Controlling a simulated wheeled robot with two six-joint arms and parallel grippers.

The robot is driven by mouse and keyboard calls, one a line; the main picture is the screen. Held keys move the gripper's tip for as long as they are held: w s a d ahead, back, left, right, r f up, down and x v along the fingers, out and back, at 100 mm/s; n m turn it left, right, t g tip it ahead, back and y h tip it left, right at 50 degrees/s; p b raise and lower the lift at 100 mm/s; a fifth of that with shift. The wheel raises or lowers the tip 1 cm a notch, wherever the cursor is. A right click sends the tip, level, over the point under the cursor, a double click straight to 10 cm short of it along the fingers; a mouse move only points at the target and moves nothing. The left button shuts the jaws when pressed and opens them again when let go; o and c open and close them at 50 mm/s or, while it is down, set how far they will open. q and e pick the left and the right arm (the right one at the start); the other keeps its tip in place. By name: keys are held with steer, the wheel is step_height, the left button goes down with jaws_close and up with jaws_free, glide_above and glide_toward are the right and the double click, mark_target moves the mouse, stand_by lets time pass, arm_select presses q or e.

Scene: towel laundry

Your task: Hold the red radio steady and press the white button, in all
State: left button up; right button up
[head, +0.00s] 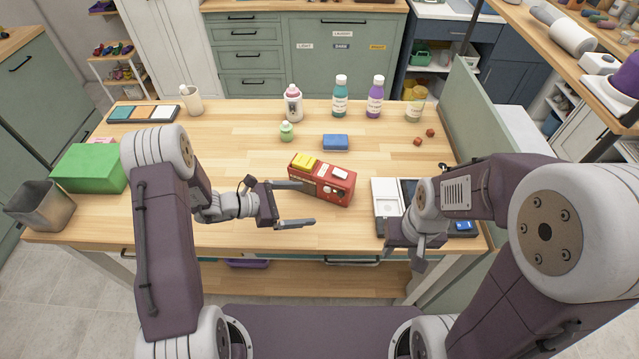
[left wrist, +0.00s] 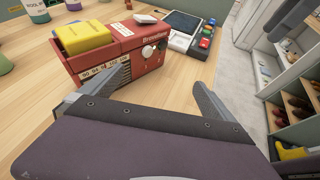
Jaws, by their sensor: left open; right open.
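The red radio (head: 322,182) lies on the wooden table near its middle front, with a yellow block (head: 304,162) on its left part and a white button (head: 341,173) on top at its right part. In the left wrist view the radio (left wrist: 125,57) shows its front with pale knobs, and the white button (left wrist: 145,18) is on its top. My left gripper (head: 302,205) is open and empty, just left of and in front of the radio, its fingers pointing towards it. My right gripper (head: 417,256) hangs at the table's front right edge, away from the radio; its fingers are partly hidden.
A white and dark device (head: 384,197) with coloured buttons stands right of the radio, partly behind my right arm. A blue sponge-like block (head: 335,142) lies behind the radio. Bottles (head: 340,97) stand farther back. A green box (head: 90,168) and grey bin (head: 40,207) are at left.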

mark_target(311, 189)
arm_select(q)
steer(key=w+n+t, duration=0.1)
steer(key=w+a+f+n+t, duration=0.2)
steer(key=w, duration=0.1)
steer(key=shift+w+a, duration=0.1)
steer(key=shift+a, duration=0.05)
steer(key=shift+w+a+n+t, duration=0.2)
steer(key=shift+n+t, duration=0.1)
steer(key=shift+n, duration=0.1)
steer(key=shift+w+d+f+b, duration=0.25)
steer(key=shift+w+d+b, duration=0.05)
steer(key=shift+d+b, duration=0.15)
steer(key=b+x, duration=0.1)
steer(key=x, duration=0.1)
steer(key=b+x, duration=0.1)
steer(key=x, duration=0.2)
steer(key=b+x, duration=0.1)
steer(key=x, duration=0.2)
steer(key=shift+f+b, duration=0.25)
steer(key=shift+b, duration=0.05)
steer(key=shift+w+d, duration=0.25)
steer(key=shift+d, duration=0.1)
jaws_close()
steer(key=c, duration=0.6)
jaws_free()
